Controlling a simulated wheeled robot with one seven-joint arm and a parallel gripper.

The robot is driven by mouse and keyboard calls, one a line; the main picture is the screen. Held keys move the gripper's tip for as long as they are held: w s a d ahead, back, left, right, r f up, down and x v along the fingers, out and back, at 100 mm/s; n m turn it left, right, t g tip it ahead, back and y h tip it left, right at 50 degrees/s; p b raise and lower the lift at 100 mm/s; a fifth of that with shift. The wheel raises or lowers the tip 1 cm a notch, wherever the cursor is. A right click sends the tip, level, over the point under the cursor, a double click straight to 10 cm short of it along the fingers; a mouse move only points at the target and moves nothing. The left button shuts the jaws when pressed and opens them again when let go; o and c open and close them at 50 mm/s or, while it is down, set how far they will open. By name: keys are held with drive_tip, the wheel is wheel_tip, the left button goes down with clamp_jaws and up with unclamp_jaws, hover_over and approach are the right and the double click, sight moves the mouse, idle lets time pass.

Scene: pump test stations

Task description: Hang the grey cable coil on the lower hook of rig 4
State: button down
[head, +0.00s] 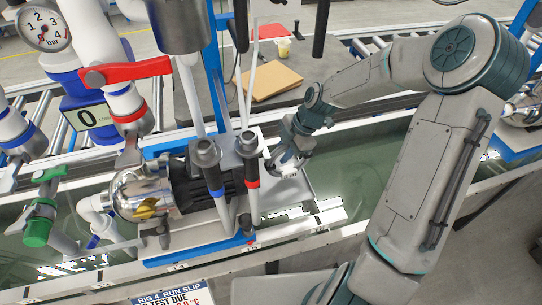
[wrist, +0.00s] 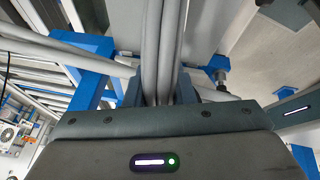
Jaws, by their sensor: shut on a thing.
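The grey cable coil (wrist: 163,50) shows in the wrist view as a few thick grey strands running up from between the jaws. My gripper (wrist: 160,98) is shut on these strands. In the head view my gripper (head: 288,160) is right of the pump, above the green-floored trough, and the coil is hard to tell from the gripper there. Rig 4 carries a silver-and-black pump (head: 150,192) on a blue-edged base. A "RIG 4 RUN SLIP" sheet (head: 172,298) is at the bottom edge. I cannot make out the lower hook in either view.
Upright pipes with dark collars (head: 206,152) stand close left of my gripper. A red-handled valve (head: 125,70), a gauge (head: 43,27) and a green valve (head: 40,220) are further left. A grey table (head: 310,90) with a brown folder (head: 270,82) is behind.

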drive_tip(key=shift+w+a+f+p, duration=0.15)
drive_tip(key=shift+a+f, duration=0.2)
drive_tip(key=shift+a, duration=0.25)
drive_tip(key=shift+s+a+f+p, duration=0.1)
drive_tip(key=shift+a+f, duration=0.2)
drive_tip(key=shift+a, duration=0.3)
drive_tip(key=shift+w+a+f+p, duration=0.15)
drive_tip(key=shift+a+f, duration=0.2)
drive_tip(key=shift+a, duration=0.25)
drive_tip(key=c, duration=1.2)
unclamp_jaws()
drive_tip(key=shift+s, duration=0.15)
drive_tip(key=shift+c, duration=0.2)
drive_tip(key=shift+f, duration=0.15)
